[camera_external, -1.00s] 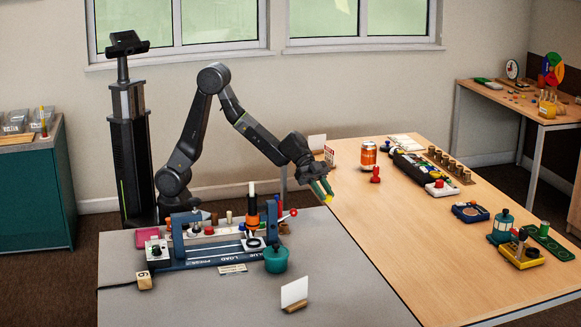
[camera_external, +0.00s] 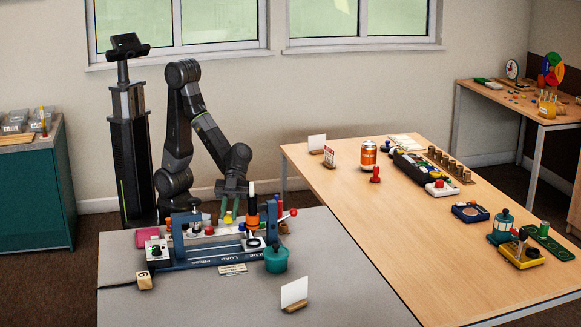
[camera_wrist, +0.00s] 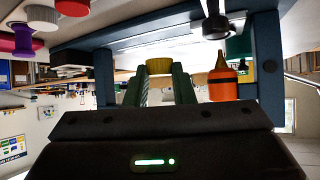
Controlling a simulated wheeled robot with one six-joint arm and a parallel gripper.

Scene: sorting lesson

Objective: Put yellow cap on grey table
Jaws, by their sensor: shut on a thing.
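My gripper (camera_external: 229,213) is shut on the yellow cap (camera_external: 228,219), low behind the blue press frame on the grey table (camera_external: 205,300). In the wrist view the ribbed yellow cap (camera_wrist: 159,66) sits between the tips of my two green fingers (camera_wrist: 159,84). Whether the cap touches the table cannot be told, as the press partly hides the area under it.
The blue press (camera_external: 205,262) with several small parts stands close in front of my gripper. An orange and black bottle (camera_external: 252,215) is just right of it.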

